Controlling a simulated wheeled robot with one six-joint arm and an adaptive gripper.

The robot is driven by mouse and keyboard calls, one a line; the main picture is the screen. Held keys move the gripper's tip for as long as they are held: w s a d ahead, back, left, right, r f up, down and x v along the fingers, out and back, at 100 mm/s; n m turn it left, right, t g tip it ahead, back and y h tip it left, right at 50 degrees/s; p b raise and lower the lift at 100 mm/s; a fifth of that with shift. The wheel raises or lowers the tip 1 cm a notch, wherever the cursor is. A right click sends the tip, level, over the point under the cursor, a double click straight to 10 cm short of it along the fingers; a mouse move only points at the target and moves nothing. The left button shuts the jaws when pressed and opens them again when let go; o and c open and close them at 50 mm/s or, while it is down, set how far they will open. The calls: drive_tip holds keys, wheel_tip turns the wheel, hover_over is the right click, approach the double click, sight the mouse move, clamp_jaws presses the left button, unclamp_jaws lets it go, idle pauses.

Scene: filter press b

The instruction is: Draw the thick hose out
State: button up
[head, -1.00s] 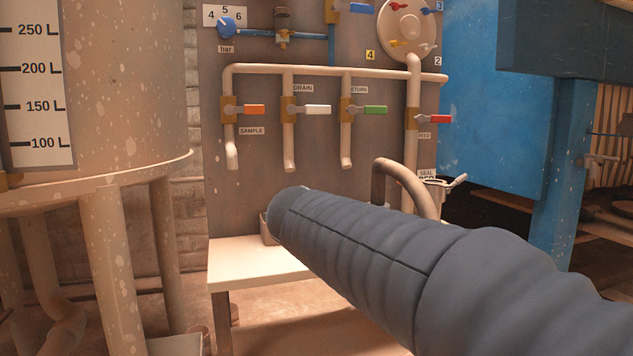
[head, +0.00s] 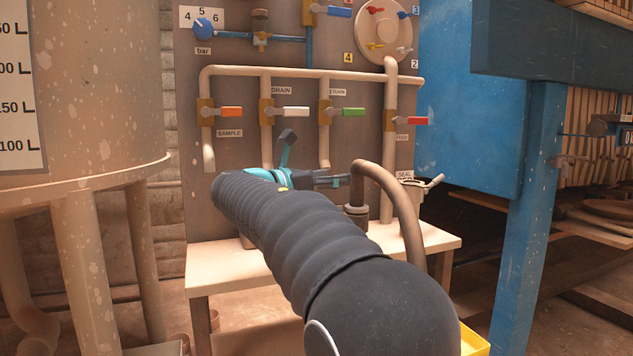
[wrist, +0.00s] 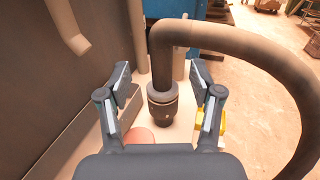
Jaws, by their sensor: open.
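The thick hose (head: 405,205) is dark brown and bends over in an arch above the white bench. In the wrist view the hose (wrist: 240,38) drops to an upright dark coupling (wrist: 162,103) and its other end curves away to the right. The coupling (head: 357,218) also shows in the head view. My gripper (head: 318,165) is open, left of the hose's upright leg. In the wrist view my gripper (wrist: 162,78) has one finger on each side of the hose and coupling, with gaps on both sides. What the coupling sits in is hidden.
The bench (head: 220,265) stands against a panel with pipes and coloured valve handles, including the red one (head: 412,121). A lidded pot (head: 415,195) stands behind the hose. A yellow container (head: 472,342) is at front right. A large tank (head: 85,100) is at left.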

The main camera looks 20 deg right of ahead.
sight(352, 174)
drive_tip(key=x, duration=0.8)
drive_tip(key=shift+w+d, duration=0.1)
drive_tip(key=shift+d, duration=0.25)
clamp_jaws()
